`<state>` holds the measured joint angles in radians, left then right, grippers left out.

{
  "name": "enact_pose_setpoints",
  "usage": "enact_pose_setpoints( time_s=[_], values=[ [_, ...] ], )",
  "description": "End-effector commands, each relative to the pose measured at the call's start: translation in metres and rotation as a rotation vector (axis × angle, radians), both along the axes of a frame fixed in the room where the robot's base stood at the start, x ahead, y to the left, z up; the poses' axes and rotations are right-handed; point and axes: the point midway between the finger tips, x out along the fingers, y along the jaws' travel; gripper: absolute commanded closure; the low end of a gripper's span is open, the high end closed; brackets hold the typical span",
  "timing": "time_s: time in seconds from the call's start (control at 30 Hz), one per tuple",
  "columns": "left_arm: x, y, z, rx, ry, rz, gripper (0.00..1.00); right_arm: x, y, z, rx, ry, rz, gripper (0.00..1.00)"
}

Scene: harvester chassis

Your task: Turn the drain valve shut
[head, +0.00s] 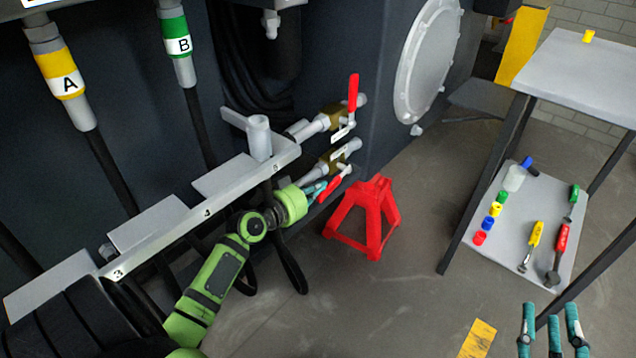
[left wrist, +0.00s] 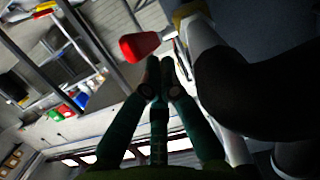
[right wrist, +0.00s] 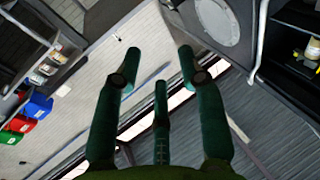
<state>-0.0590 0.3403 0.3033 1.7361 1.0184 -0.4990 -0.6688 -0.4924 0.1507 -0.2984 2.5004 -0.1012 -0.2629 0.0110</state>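Two brass-bodied valves stick out from the chassis wall. The upper valve (head: 335,116) has a red lever (head: 353,92) standing upright. The lower valve (head: 343,156) has a red lever (head: 330,188) sloping down to the left; no label tells which is the drain valve. My left gripper (head: 318,190) is at the lower lever, with its fingers drawn together. In the left wrist view, a red lever end (left wrist: 140,46) lies just beyond and left of the fingertips (left wrist: 160,66), seemingly not between them. My right gripper (head: 548,312) is open and empty, far from the valves.
A red jack stand (head: 368,218) stands on the floor just right of the lower valve. A grey step rail (head: 205,212) and hoses lie beside my left arm. A two-level table (head: 590,70) with tools and coloured caps stands at the right.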

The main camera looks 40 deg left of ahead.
Motion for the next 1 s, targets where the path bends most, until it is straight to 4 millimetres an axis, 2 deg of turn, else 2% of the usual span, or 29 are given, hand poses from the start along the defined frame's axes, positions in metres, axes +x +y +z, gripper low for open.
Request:
enact_pose_setpoints(
  time_s=[0.1,0.2,0.67,0.77,1.0],
  values=[
    [-0.001,0.0,-0.006,0.001,0.003,-0.001,1.0,-0.005,0.005,0.017,0.026,-0.094,0.017,0.6],
    [-0.001,0.0,-0.007,0.0,0.003,-0.001,1.0,-0.008,0.006,0.025,0.037,-0.133,0.024,0.6],
    [-0.004,0.0,-0.006,0.0,0.003,-0.001,1.0,-0.008,0.006,0.027,0.039,-0.141,0.025,0.6],
    [-0.014,0.001,-0.004,0.002,0.004,0.0,1.0,-0.008,0.006,0.027,0.039,-0.141,0.025,0.6],
    [-0.059,0.005,0.004,0.004,0.006,-0.001,1.0,-0.008,0.006,0.027,0.039,-0.14,0.025,0.6]
  ],
)
